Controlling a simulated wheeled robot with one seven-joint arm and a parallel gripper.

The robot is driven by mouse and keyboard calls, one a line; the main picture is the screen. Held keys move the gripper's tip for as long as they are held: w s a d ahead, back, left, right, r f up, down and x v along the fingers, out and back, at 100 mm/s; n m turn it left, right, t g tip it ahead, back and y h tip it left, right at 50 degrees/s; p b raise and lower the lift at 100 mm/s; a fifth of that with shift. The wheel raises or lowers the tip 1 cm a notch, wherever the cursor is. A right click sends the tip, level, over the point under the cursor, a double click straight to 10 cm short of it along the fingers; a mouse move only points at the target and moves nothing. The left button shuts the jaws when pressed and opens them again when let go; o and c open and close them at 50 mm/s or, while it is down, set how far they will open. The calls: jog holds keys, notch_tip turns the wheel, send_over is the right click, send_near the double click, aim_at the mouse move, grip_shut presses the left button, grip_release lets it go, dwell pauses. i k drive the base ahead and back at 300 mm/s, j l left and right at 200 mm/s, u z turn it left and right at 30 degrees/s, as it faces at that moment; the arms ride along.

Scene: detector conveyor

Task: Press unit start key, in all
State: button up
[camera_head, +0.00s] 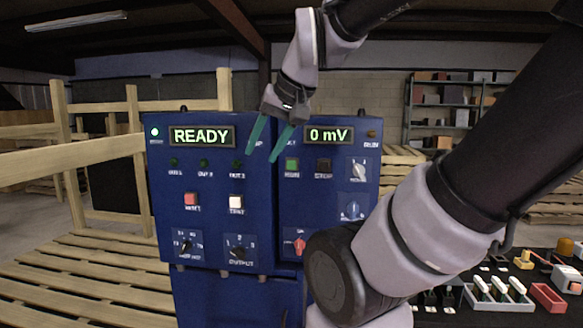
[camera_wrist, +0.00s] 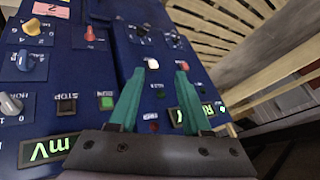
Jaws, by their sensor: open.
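A blue control cabinet (camera_head: 262,192) faces me, with a left panel and a right panel. On the right panel a square green key (camera_head: 292,168) sits left of a dark key marked STOP (camera_head: 324,166). The green key's own label is too blurred to read. In the wrist view the green key (camera_wrist: 106,102) is left of my gripper's fingers, beside the STOP key (camera_wrist: 66,104). My gripper (camera_head: 261,157) is open and empty, its teal fingers pointing down in front of the panels' seam, just left of the green key. I cannot tell whether it touches the cabinet.
The left display (camera_head: 202,136) reads READY, the right one (camera_head: 329,134) reads 0 mV. The left panel has a red RESET key (camera_head: 190,199), a white TEST key (camera_head: 236,202) and knobs. The right panel has more knobs. Wooden pallets stand left; a dark table with parts lies right.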

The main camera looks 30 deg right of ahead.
aim_at(290, 165)
jog(key=k+j, duration=0.35)
jog(key=k+j+z, duration=0.15)
jog(key=k+j, duration=0.15)
jog(key=k, duration=0.2)
